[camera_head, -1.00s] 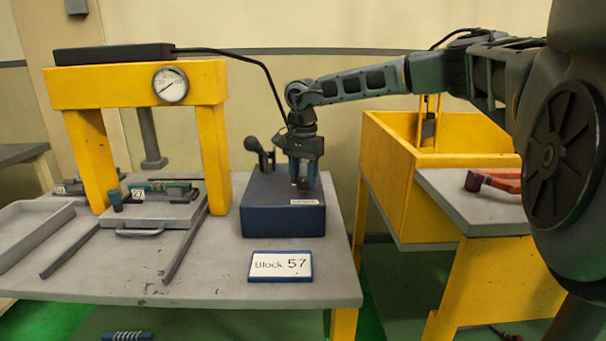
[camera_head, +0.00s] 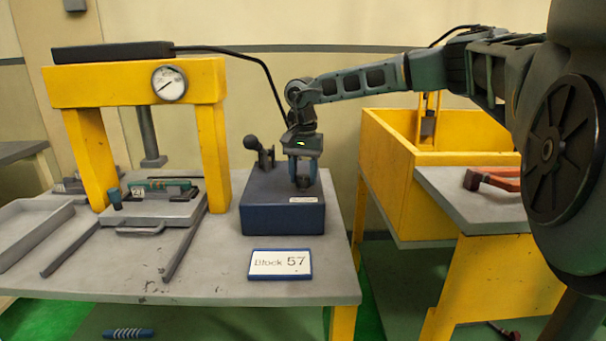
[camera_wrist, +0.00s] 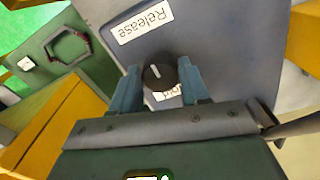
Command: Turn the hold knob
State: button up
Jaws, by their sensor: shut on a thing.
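The hold knob (camera_wrist: 158,77) is a small round black knob with a white mark, on the dark blue control box (camera_head: 270,218). In the wrist view it sits between my gripper's two blue-grey fingers, and the gripper (camera_wrist: 159,72) is shut on it. A white "Release" label (camera_wrist: 146,22) lies beyond the knob. A second label (camera_wrist: 168,93), partly hidden by the fingers and reading "old", lies on the near side. In the head view my gripper (camera_head: 303,180) points down onto the box top and hides the knob.
A black ball-ended lever (camera_head: 252,144) stands on the box left of my gripper. A "Block 57" sign (camera_head: 281,264) lies in front. A yellow press frame (camera_head: 212,150) with a gauge (camera_head: 169,84) stands left, and a yellow bin (camera_head: 390,170) right.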

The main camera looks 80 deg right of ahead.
aim_at(303, 178)
jog(key=o, duration=1.1)
jog(key=shift+c, duration=0.2)
jog(key=shift+r, duration=0.1)
notch_tip(303, 178, up, 8)
jog(key=shift+f, duration=0.2)
